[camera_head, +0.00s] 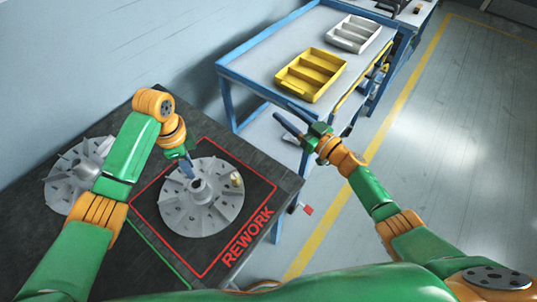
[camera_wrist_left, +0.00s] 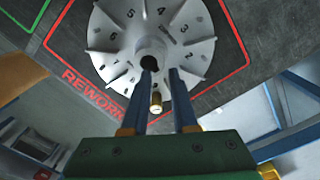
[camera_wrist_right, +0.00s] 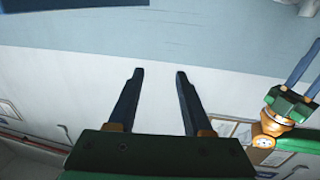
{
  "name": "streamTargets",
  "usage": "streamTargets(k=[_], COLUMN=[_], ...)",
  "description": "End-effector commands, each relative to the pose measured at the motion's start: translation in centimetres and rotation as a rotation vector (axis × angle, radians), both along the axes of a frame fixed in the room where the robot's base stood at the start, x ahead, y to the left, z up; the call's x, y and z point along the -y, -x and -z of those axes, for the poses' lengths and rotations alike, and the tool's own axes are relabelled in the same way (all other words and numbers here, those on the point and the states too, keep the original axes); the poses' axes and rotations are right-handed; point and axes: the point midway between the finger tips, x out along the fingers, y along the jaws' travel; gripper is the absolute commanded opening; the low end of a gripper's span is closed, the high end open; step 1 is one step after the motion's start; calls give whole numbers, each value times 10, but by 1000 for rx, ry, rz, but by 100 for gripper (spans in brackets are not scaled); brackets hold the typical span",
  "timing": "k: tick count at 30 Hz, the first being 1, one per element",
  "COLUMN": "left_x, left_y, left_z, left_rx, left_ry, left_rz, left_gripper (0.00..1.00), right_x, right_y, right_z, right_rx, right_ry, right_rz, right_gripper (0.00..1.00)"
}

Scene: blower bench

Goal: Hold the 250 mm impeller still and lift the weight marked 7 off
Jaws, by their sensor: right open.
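The grey finned impeller (camera_head: 205,215) lies flat on the red-outlined REWORK area, hub up. The left wrist view shows it with numbers around its face (camera_wrist_left: 110,22). A small brass weight (camera_head: 236,181) stands on it, right of the hub; it also shows in the left wrist view (camera_wrist_left: 156,104). I cannot read its mark. My left gripper (camera_head: 189,173) is at the hub, its fingers (camera_wrist_left: 162,72) drawn close together, seemingly on the hub wall; the contact is partly hidden. My right gripper (camera_head: 282,112) is open and empty, away from the impeller.
A second finned impeller (camera_head: 62,193) lies at the bench's left, partly behind my left arm. A blue-framed cart (camera_head: 265,68) beyond holds a yellow divided tray (camera_head: 312,72) and a grey one (camera_head: 353,33). The floor at right (camera_head: 455,130) is clear.

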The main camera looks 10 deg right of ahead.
Motion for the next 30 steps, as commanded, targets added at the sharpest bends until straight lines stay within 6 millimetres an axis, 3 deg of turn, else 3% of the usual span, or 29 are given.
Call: streamTargets(k=[1, 3, 6, 9, 13, 22, 30], left_x=[0, 0, 0, 0, 0, 0, 0], left_y=[0, 0, 0, 0, 0, 1, 0], left_z=[0, 0, 0, 0, 5, 58, 71], left_rx=[0, 0, 0, 0, -2, -4, 1], left_ry=[0, 0, 0, 0, 0, 1, 0], left_rz=[0, 0, 0, 0, 0, -1, 1], left_gripper=[27, 27, 27, 27, 27, 27, 27], right_x=[-29, -70, -90, -81, -69, -67, -68], right_y=[7, 35, 75, 96, 106, 107, 107], right_z=[-20, -28, -9, 12, 25, 27, 27], right_rx=[46, 43, -74, -210, -304, -313, -312], right_ry=[45, 160, 377, 555, 661, 668, 666], right_rz=[-158, -436, -730, -861, -908, -911, -910], right_gripper=[50, 50, 50, 50, 50, 50, 50])
